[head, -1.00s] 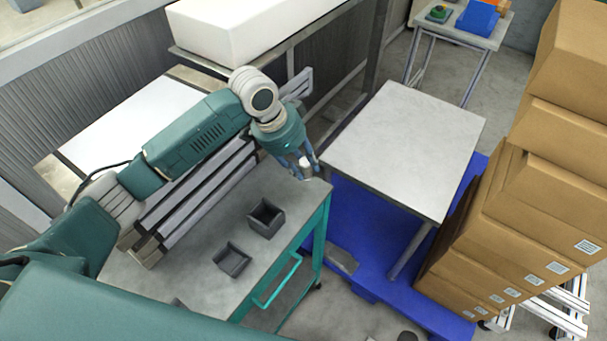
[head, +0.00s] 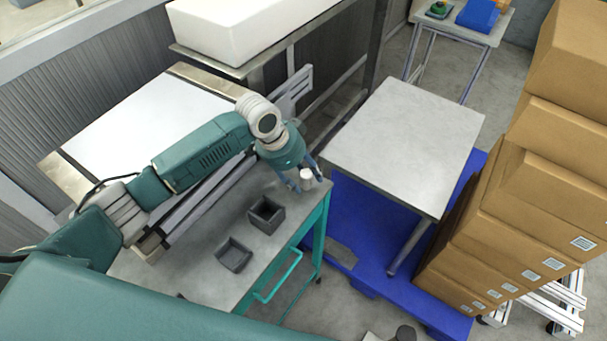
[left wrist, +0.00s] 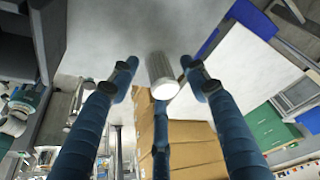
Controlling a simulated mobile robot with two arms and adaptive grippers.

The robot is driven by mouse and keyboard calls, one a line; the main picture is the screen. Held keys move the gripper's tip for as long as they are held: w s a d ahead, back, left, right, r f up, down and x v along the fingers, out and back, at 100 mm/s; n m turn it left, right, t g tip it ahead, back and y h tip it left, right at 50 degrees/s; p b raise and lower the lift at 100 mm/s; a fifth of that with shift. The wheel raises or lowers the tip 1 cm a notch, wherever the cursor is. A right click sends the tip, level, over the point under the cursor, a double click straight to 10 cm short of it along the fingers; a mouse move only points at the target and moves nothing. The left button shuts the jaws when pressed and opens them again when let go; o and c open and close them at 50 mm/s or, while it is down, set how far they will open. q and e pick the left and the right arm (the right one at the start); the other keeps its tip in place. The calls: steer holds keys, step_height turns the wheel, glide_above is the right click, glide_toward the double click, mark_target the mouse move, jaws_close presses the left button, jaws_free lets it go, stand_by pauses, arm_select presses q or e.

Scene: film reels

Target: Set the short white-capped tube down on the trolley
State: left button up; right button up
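The short white-capped tube (head: 306,181) is upright at the far right corner of the grey trolley top (head: 212,222). It appears to stand on the surface, though its base is partly hidden. In the left wrist view the tube (left wrist: 161,78) has its bright cap toward me. My left gripper (head: 305,176) is around the tube from above. In the wrist view its fingers (left wrist: 160,75) are spread, with gaps beside the tube on both sides. My right gripper is not in view.
Two dark open boxes, one square (head: 266,214) and one flatter (head: 233,254), sit on the trolley. A grey-topped table (head: 405,140) stands close to its right over a blue platform (head: 350,245). Stacked cartons (head: 520,220) are farther right.

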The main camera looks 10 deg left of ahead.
arm_select(q)
steer(key=b+v, duration=0.2)
steer(key=v, duration=1)
